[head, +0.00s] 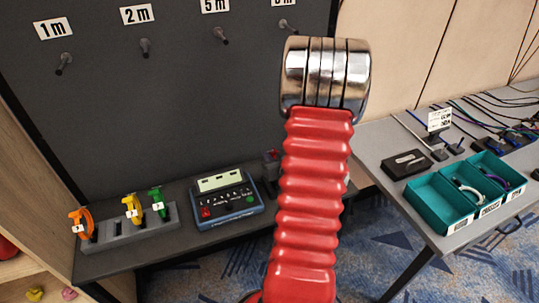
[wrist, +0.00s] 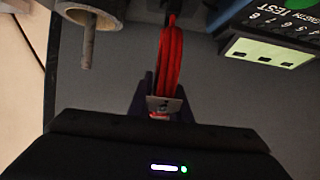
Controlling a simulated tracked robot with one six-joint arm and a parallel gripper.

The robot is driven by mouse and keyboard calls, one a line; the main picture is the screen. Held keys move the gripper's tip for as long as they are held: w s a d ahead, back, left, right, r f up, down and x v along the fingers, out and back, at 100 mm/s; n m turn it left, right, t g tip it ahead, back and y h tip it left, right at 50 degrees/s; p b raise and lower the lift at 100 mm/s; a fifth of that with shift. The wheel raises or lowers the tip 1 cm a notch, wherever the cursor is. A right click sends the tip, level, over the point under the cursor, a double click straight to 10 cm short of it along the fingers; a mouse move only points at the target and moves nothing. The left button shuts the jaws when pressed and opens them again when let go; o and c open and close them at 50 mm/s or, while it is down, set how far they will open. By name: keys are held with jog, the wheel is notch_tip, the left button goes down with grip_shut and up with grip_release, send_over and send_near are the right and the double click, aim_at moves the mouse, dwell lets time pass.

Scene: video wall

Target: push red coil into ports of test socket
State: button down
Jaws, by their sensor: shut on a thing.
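In the wrist view a red coil (wrist: 171,55) of cable hangs in a narrow bundle. My gripper (wrist: 165,100) is shut on its lower end, where a small metallic connector shows between the dark jaws. The test socket (wrist: 265,49), a lit pale strip with small dark ports on the tester, is at the upper right, apart from the coil. In the head view the tester (head: 227,199) stands on the dark shelf with its pale strip facing up. My red ribbed arm covers the middle of the head view, and I cannot make out the gripper or coil there.
A grey peg (wrist: 88,45) is left of the coil. Labelled pegs line the dark panel (head: 150,100). A grey rack (head: 130,230) holds orange, yellow and green items left of the tester. Right, a table (head: 375,150) bears teal bins (head: 440,205), a black box (head: 406,164) and cables.

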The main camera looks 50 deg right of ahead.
jog(key=shift+f, duration=1.15)
dwell(1.0)
jog(key=c, duration=1.5)
grip_release()
jog(key=shift+c, duration=0.2)
